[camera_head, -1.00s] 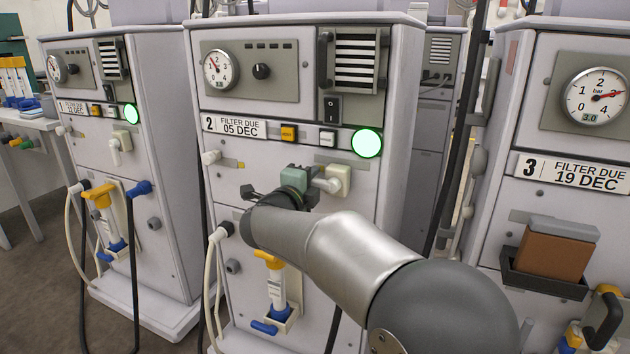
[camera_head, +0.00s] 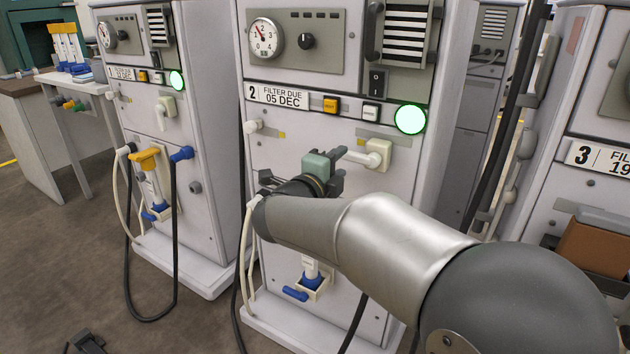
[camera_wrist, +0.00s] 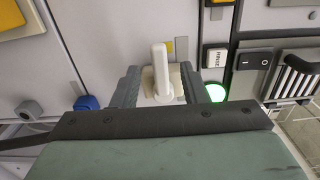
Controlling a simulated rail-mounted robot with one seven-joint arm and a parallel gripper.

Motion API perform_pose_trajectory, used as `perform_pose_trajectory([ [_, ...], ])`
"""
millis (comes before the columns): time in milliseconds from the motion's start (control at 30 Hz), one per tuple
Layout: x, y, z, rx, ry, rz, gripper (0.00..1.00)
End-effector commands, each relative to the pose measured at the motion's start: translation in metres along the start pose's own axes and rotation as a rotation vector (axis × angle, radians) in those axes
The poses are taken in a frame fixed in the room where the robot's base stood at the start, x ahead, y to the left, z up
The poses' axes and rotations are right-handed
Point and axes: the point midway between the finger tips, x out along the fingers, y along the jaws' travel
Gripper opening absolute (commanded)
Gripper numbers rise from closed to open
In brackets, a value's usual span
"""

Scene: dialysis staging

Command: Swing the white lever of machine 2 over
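Machine 2 (camera_head: 330,130) stands in the middle of the head view. Its white lever (camera_head: 362,157) points left from a cream mount (camera_head: 381,155) on the front panel. In the wrist view the lever (camera_wrist: 160,65) stands upright in the picture, with its mount behind it. My gripper (camera_head: 339,169) is at the lever's left end in the head view. In the wrist view my gripper (camera_wrist: 158,88) is open, with one dark finger on each side of the lever and gaps visible. The head view does not show clearly how far the fingers reach around the lever.
Machine 1 (camera_head: 205,165) stands to the left, with a similar white lever (camera_head: 160,120) pointing down. Machine 3 (camera_head: 590,110) stands to the right. A lit green button (camera_head: 410,119) is above the lever. Hoses (camera_head: 172,240) hang low between the machines.

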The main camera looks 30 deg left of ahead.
Motion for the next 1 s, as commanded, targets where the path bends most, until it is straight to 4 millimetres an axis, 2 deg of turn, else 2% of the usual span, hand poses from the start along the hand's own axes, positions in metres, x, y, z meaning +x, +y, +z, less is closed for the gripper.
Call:
perform_pose_trajectory([
  [33, -0.014, -0.003, 0.0, -0.001, -0.003, 0.0, 0.4],
  [200, -0.054, -0.002, 0.0, -0.001, -0.003, 0.0, 0.4],
  [433, -0.092, -0.001, 0.0, 0.0, -0.002, 0.0, 0.4],
  [633, -0.103, 0.0, 0.0, 0.0, 0.0, 0.0, 0.4],
  [1000, -0.104, 0.0, 0.0, 0.0, 0.0, 0.0, 0.4],
])
